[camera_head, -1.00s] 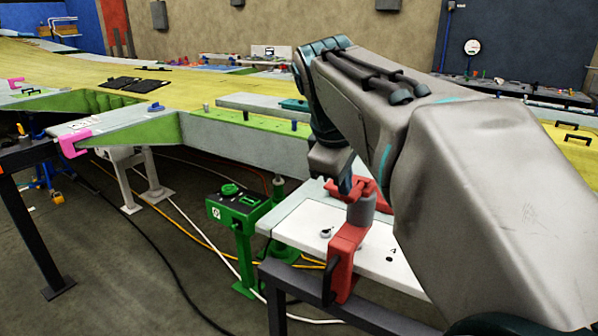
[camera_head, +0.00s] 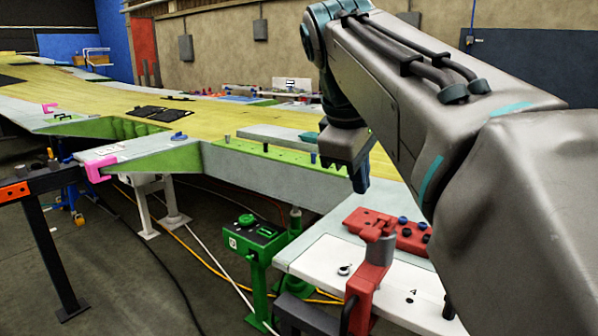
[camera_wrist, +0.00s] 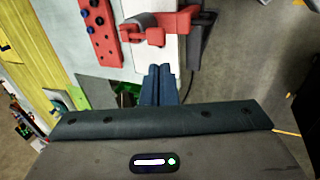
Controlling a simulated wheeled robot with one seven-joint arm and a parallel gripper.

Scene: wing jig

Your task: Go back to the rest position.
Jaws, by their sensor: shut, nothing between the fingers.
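My gripper (camera_head: 359,182) hangs fingers-down from my raised arm, in front of the wing's near edge and above the white-topped table (camera_head: 385,283). In the wrist view my gripper (camera_wrist: 158,85) has its two dark blue fingers together with nothing between them. The red clamp (camera_head: 368,285) stands at the table's front edge, below and apart from the fingers. It also shows in the wrist view (camera_wrist: 160,27), just beyond the fingertips.
A red block with blue knobs (camera_head: 412,236) lies at the back of the table. A green control box (camera_head: 255,240) stands on a post left of it. The long yellow-and-green wing (camera_head: 200,118) runs across the back, with a pink clamp (camera_head: 100,168) on its edge. Cables cross the floor.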

